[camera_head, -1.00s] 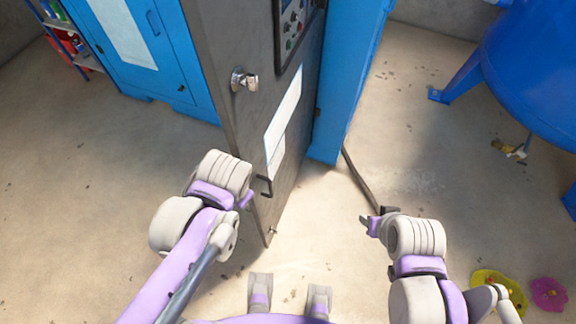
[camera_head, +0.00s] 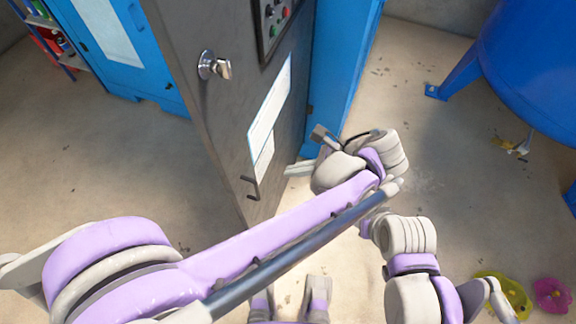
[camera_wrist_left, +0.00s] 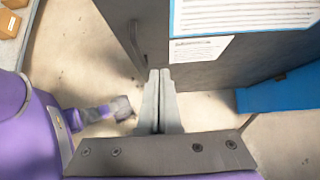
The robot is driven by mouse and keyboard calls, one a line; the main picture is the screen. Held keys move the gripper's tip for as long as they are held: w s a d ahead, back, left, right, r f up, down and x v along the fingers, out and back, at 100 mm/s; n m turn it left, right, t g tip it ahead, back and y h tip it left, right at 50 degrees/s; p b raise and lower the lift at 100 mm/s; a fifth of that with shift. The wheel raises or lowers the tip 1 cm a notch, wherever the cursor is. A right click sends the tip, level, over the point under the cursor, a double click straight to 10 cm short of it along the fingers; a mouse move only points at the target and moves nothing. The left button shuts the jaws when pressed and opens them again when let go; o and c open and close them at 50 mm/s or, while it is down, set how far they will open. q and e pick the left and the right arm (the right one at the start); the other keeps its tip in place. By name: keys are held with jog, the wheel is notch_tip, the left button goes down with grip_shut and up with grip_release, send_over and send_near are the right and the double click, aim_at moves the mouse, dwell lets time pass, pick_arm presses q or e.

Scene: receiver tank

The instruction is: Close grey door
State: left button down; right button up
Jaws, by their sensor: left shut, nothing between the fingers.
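The grey door (camera_head: 193,97) stands open, swung out from a blue cabinet (camera_head: 338,65). It carries a silver knob (camera_head: 213,66), a dark pull handle (camera_head: 251,187) low down and white paper sheets (camera_head: 268,118). My left arm reaches across the lower part of the view. My left gripper (camera_head: 298,169) is shut and empty beside the door's panelled face. In the left wrist view its closed fingers (camera_wrist_left: 160,100) overlap the door (camera_wrist_left: 215,68) near the handle (camera_wrist_left: 137,45); contact cannot be told. My right gripper (camera_head: 367,226) is low on the right, its fingers partly hidden.
A blue tank (camera_head: 530,65) on legs stands at the right. Another blue cabinet (camera_head: 135,50) and a shelf (camera_head: 50,35) stand at the upper left. Yellow (camera_head: 503,290) and pink (camera_head: 552,293) items lie at the lower right. The floor left of the door is clear.

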aim_at(250, 171)
pick_arm(q)
jog(key=shift+w+a+f, duration=0.5)
jog(key=shift+a+f, duration=0.4)
jog(key=shift+a, duration=0.55)
jog(key=shift+w+a+f, duration=0.45)
jog(key=shift+a+f, duration=0.4)
jog(key=shift+a, duration=0.65)
jog(key=shift+w+a+f, duration=0.5)
jog(key=shift+a+f, duration=0.4)
jog(key=shift+a, duration=0.55)
